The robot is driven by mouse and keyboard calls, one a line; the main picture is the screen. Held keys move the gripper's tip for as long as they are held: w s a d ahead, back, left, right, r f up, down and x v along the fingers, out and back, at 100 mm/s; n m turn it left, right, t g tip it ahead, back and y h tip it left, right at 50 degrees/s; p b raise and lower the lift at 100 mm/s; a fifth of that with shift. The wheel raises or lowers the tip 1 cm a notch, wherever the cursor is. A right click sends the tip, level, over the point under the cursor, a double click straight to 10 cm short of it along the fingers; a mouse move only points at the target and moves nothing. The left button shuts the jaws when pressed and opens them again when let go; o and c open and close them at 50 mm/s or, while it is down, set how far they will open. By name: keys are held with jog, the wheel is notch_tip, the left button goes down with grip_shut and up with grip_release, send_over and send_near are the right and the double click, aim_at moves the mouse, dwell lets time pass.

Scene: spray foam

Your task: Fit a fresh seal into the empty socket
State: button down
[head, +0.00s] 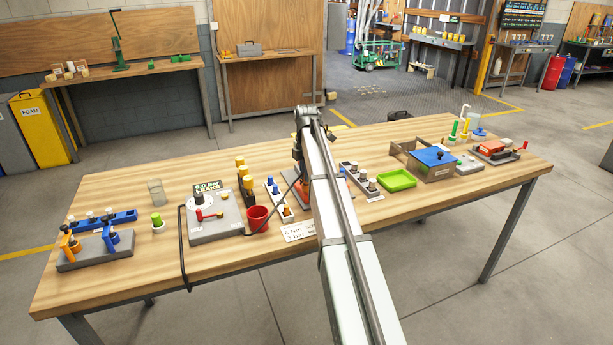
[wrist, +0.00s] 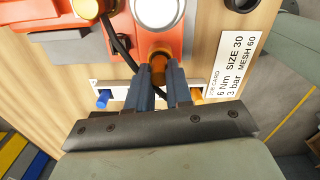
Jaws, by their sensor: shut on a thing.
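My gripper (wrist: 160,72) is shut on a small orange-brown cylindrical piece (wrist: 159,64), which shows between the fingertips in the wrist view. I cannot tell whether this piece is a seal. It is held by the lower edge of an orange-red unit (wrist: 178,42); contact between them is unclear. The unit has a round pale-faced part (wrist: 155,11) with a metal rim. A pale rack (wrist: 125,86) lies under the fingers, with a blue piece (wrist: 103,98) and an orange piece (wrist: 196,95) on either side. In the head view my arm hides the gripper. No empty socket is clearly visible.
A job card (wrist: 232,68) lies right of the unit. In the head view, a red cup (head: 257,218) and grey leak tester (head: 214,217) stand left of my arm. A green tray (head: 397,180) and blue-lidded box (head: 432,162) stand right. A dark hose crosses by the unit.

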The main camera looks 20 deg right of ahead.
jog(key=shift+f, duration=0.6)
jog(key=shift+f, duration=0.15)
jog(key=c, duration=1)
grip_release()
jog(key=shift+c, duration=0.2)
notch_tip(320, 180, up, 12)
jog(key=shift+r, duration=0.2)
